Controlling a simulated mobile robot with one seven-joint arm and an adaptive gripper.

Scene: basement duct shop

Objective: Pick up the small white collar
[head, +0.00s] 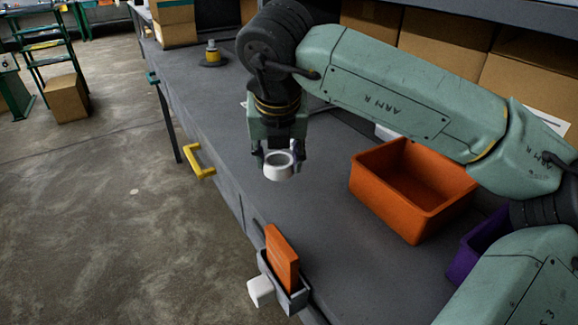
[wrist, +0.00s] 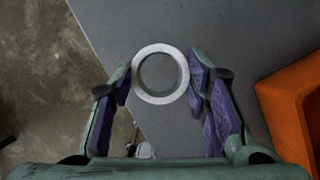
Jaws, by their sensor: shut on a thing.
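The small white collar (head: 278,174) is a short, wide ring with an open middle. My gripper (head: 279,157) is shut on it, with a finger on each side of its outer wall. In the wrist view the collar (wrist: 160,101) sits between the purple finger pads of my gripper (wrist: 159,74), near their tips. Grey bench top (head: 225,120) shows through and around the ring. The collar appears to be held above the bench, but the size of the gap is hard to tell.
A grey holder with an orange block (head: 281,258) is at the bench's front edge. A yellow handle (head: 199,163) sticks out left. Cardboard boxes (head: 450,38) line the back.

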